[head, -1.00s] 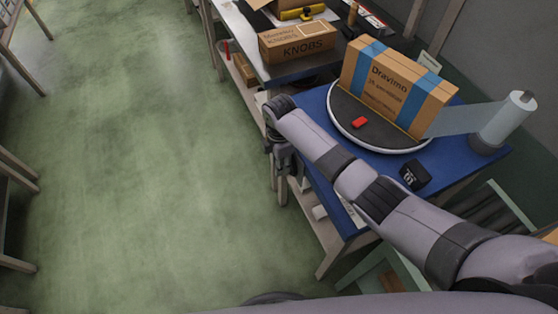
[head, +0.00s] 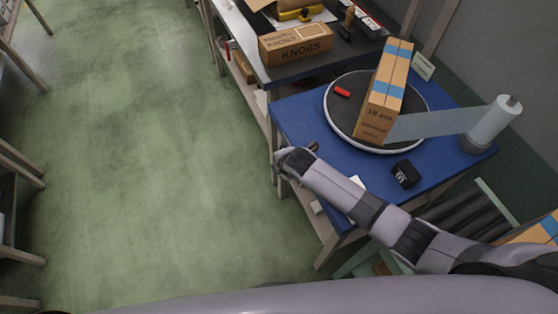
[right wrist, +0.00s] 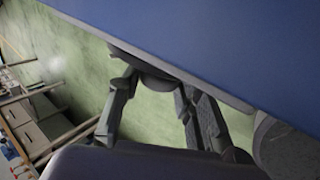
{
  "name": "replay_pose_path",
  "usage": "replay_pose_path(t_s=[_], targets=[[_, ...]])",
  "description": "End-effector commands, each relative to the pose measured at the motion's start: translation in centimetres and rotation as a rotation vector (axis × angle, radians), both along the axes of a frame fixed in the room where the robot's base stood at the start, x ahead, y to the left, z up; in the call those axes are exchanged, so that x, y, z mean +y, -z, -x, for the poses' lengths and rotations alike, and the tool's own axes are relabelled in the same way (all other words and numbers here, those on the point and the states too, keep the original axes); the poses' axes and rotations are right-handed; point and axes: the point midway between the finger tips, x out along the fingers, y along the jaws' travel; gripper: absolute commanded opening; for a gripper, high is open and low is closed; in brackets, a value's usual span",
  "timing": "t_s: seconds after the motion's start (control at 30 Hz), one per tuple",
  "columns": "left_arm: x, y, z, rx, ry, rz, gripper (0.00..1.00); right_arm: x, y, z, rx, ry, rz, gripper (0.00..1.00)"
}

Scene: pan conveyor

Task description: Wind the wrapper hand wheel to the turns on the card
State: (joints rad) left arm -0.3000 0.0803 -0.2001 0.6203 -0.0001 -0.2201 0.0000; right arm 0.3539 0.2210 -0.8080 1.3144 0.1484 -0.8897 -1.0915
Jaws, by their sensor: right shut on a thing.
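A cardboard box (head: 383,95) with blue bands stands upright on the round dark turntable (head: 345,117), its narrow side towards me. A film web runs from it to the upright film roll (head: 492,124). A red marker (head: 342,92) lies on the turntable's left part. A small black counter (head: 405,173) sits at the front; its digits are unreadable. A pale card (head: 424,66) stands behind the box, unreadable. My right gripper (right wrist: 153,85) is shut on a dark grey part (right wrist: 155,66), seemingly the hand wheel, by the table edge. The wheel is mostly hidden. My left gripper is out of view.
The blue table (head: 292,112) carries the wrapper. A dark bench (head: 285,70) behind it holds a box marked KNOBS (head: 296,44), a stamp and a yellow tool. The green floor (head: 150,170) to the left is clear.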

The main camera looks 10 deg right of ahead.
Motion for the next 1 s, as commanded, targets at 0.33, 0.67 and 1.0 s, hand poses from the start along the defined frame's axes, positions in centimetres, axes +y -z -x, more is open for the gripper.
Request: replay_pose_path(t_s=[0.33, 0.67, 1.0], targets=[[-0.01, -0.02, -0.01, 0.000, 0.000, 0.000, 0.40, -0.08, 0.05, 0.02, -0.035, 0.002, -0.010, 0.04], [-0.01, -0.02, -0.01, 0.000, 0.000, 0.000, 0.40, -0.10, 0.06, 0.00, -0.034, 0.002, -0.010, 0.39], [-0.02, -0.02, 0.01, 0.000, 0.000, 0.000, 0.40, -0.06, 0.05, 0.00, -0.034, 0.001, -0.010, 0.52]])
